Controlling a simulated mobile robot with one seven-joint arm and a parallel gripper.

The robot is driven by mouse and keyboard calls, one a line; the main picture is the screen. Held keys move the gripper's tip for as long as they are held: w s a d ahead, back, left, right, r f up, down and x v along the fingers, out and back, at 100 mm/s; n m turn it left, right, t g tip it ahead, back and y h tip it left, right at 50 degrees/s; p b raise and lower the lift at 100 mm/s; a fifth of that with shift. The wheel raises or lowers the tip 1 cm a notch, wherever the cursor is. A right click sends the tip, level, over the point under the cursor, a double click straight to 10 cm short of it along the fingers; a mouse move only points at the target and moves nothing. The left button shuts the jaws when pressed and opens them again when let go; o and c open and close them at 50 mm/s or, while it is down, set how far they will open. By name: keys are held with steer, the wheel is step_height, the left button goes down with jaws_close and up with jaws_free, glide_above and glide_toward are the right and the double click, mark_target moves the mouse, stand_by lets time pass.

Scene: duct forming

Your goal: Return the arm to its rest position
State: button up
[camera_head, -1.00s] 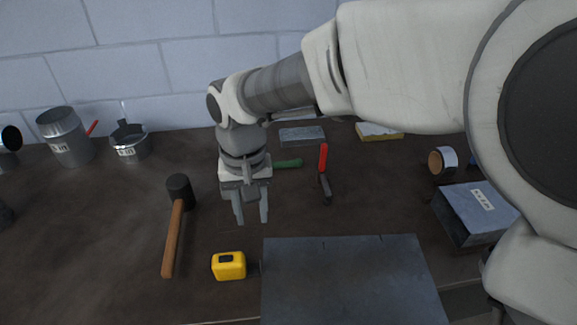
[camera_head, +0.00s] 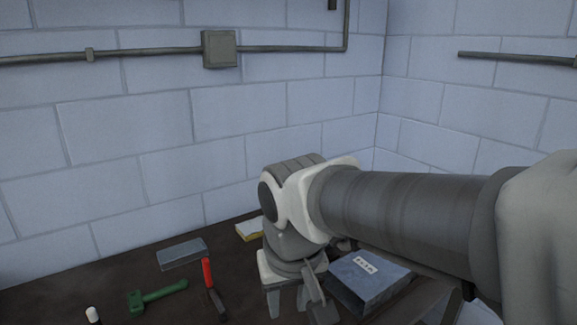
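My arm reaches in from the right edge of the head view. My gripper (camera_head: 288,303) hangs pointing down over the dark workbench (camera_head: 100,292), just left of a blue-grey box. Its fingers are spread apart with nothing seen between them. The lower fingertips run close to the bottom edge of the picture, so their height over the bench is hard to tell.
A grey block (camera_head: 182,253) and a yellow-and-white pad (camera_head: 248,229) lie behind. The blue-grey box (camera_head: 370,277) is close on the right. Block walls (camera_head: 150,130) rise behind.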

steer(key=s+d+m+t, duration=0.1)
steer(key=s+d, duration=0.2)
steer(key=d, duration=0.4)
steer(key=s+d+m+t, duration=0.1)
steer(key=s+d+m, duration=0.1)
steer(key=s+d, duration=0.2)
steer(key=d, duration=0.3)
steer(key=shift+r+h, duration=0.25)
steer(key=shift+h, duration=0.05)
